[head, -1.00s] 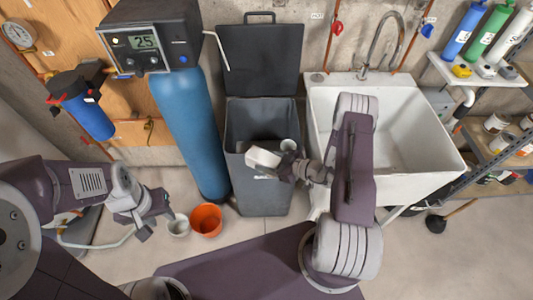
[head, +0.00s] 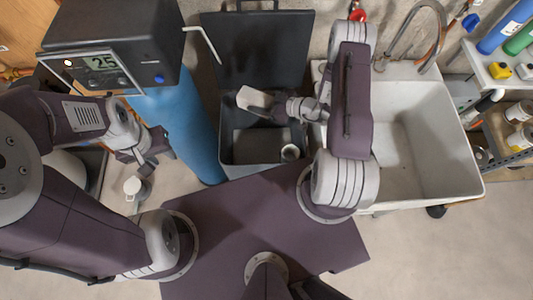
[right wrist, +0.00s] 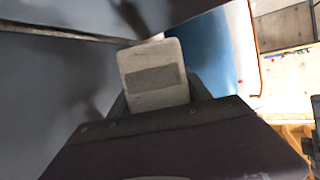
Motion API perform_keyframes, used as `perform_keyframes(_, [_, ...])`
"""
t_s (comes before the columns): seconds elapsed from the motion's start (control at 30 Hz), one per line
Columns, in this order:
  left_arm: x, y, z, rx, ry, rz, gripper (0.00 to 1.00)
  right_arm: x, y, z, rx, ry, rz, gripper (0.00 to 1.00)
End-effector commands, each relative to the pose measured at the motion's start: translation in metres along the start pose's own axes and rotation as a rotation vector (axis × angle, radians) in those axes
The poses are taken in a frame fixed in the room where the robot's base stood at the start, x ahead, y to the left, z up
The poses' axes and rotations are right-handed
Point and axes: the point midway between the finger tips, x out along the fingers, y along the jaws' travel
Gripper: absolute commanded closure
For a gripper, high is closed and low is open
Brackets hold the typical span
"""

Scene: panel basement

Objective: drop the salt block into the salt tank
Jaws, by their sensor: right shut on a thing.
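The salt block (head: 254,101) is a pale slab in the jaws of my right gripper (head: 272,108). In the right wrist view the block (right wrist: 154,75) sticks out beyond the dark jaw, with a grey patch on its face. The salt tank (head: 252,171) is a dark grey bin with its lid (head: 258,48) open at the back. In the head view the block overlaps the rear left part of the tank's opening; its exact height above the rim cannot be told. My left gripper (head: 146,166) hangs far left of the tank, holding nothing visible; its jaw gap is unclear.
A blue cylinder (head: 180,120) with a control head (head: 115,50) stands close on the left. A white sink (head: 405,145) and faucet (head: 428,35) are on the right.

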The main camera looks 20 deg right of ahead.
Motion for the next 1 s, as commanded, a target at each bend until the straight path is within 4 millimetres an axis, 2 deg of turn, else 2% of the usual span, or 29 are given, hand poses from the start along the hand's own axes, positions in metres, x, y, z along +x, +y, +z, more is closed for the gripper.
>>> perform_keyframes(0.17, [0.010,0.000,0.001,0.000,0.000,0.000,0.64,0.004,0.001,0.008,-0.002,0.005,0.001,1.00])
perform_keyframes(0.57, [0.057,-0.001,0.006,0.000,0.000,0.000,0.64,0.022,0.001,0.052,-0.002,0.005,0.001,1.00])
perform_keyframes(0.9, [0.058,-0.001,0.006,0.000,0.000,0.000,0.64,0.023,0.001,0.053,-0.002,0.005,0.001,1.00])
perform_keyframes(0.93, [0.058,-0.001,0.006,0.000,0.000,0.000,0.64,0.023,0.001,0.053,-0.002,0.005,0.001,0.35])
perform_keyframes(1.0, [0.058,-0.001,0.006,0.000,0.000,0.000,0.64,0.023,0.001,0.054,-0.002,0.004,0.001,0.18])
